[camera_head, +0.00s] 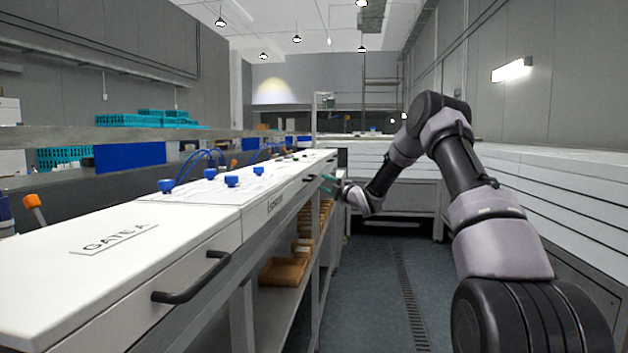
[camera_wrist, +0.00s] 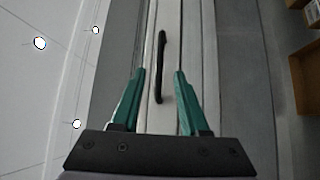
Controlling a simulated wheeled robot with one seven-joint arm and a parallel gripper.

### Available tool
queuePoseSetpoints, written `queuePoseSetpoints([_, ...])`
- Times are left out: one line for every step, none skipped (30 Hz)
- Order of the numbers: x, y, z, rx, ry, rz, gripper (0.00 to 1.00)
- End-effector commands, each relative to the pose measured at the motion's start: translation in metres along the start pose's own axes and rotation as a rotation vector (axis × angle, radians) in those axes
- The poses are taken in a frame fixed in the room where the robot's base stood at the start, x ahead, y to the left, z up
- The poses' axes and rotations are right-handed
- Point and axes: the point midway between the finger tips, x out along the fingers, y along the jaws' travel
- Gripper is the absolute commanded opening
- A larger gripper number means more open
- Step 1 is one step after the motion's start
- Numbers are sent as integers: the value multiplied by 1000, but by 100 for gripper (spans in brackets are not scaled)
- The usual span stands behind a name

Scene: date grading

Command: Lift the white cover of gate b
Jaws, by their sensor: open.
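A long white bench top runs away from me on the left. A far black handle (camera_head: 309,178) sits on its front edge; I cannot read any gate b label there. My gripper (camera_head: 327,184) is beside the front of the bench, just right of that handle. In the wrist view, my gripper (camera_wrist: 160,72) is open, with its green fingers apart. A black bar handle (camera_wrist: 161,60) on a pale panel lies lengthwise in line with the gap between them. The fingers do not visibly hold it; the depth between them is hard to judge.
The near white cover labelled GATE A (camera_head: 60,270) has its own black handle (camera_head: 190,284) and lies flat. Blue knobs (camera_head: 232,181) and hoses stand on the bench. Orange-brown trays (camera_head: 284,271) sit on the shelf below. The aisle floor (camera_head: 375,290) is clear.

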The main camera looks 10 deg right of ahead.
Motion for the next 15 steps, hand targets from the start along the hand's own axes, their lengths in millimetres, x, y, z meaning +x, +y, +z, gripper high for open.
queuePoseSetpoints([11,0,-1,0,2,2,44])
queuePoseSetpoints([17,-1,-1,1,1,1,44])
queuePoseSetpoints([25,0,-1,1,1,2,44])
queuePoseSetpoints([31,0,0,1,0,2,44])
queuePoseSetpoints([36,-1,-1,1,1,1,44])
queuePoseSetpoints([44,-1,-1,2,1,0,44])
queuePoseSetpoints([49,0,0,1,1,1,44])
queuePoseSetpoints([54,0,0,2,-1,1,44])
queuePoseSetpoints([60,-1,0,2,0,0,44])
queuePoseSetpoints([64,-1,0,2,0,0,44])
queuePoseSetpoints([67,0,0,2,0,0,44])
queuePoseSetpoints([71,0,0,2,0,0,44])
queuePoseSetpoints([74,0,0,2,-1,0,44])
queuePoseSetpoints([76,0,1,2,-2,0,44])
queuePoseSetpoints([78,-1,1,3,-2,-1,44])
